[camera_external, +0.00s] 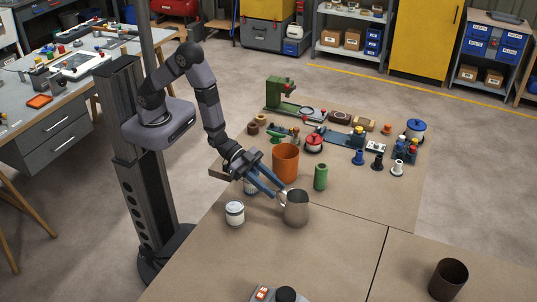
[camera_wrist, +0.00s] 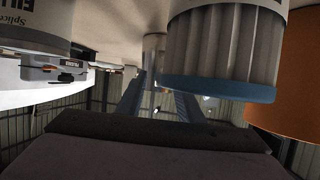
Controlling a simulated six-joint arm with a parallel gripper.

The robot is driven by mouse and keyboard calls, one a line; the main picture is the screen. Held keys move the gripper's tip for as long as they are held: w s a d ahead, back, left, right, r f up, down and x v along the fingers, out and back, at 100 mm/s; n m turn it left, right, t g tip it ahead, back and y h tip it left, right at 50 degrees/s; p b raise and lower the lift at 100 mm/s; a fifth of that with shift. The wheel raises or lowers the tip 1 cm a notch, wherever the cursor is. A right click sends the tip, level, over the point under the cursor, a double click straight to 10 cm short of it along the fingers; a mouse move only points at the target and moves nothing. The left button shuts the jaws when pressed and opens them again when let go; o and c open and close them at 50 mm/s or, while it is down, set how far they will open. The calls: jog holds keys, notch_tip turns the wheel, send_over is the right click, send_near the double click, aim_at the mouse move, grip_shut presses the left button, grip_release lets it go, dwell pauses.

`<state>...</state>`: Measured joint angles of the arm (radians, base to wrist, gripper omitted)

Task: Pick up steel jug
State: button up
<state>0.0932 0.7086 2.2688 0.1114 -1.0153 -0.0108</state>
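The steel jug (camera_external: 297,209) stands upright on the brown table in the external view, with its handle on the left side. My gripper (camera_external: 279,194) reaches down from the upper left, its blue fingers ending at or beside the handle. Contact cannot be told. In the wrist view, my gripper (camera_wrist: 156,95) shows two blue fingers with a gap between them. A small grey shape beyond them may be part of the jug; this is unclear.
An orange pot (camera_external: 286,162) and a green cylinder (camera_external: 320,177) stand behind the jug. A white labelled can (camera_external: 235,214) stands left of it. A ribbed blue-rimmed container (camera_wrist: 222,50) is close in the wrist view.

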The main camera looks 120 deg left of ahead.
grip_shut()
jog(key=shift+r, duration=0.1)
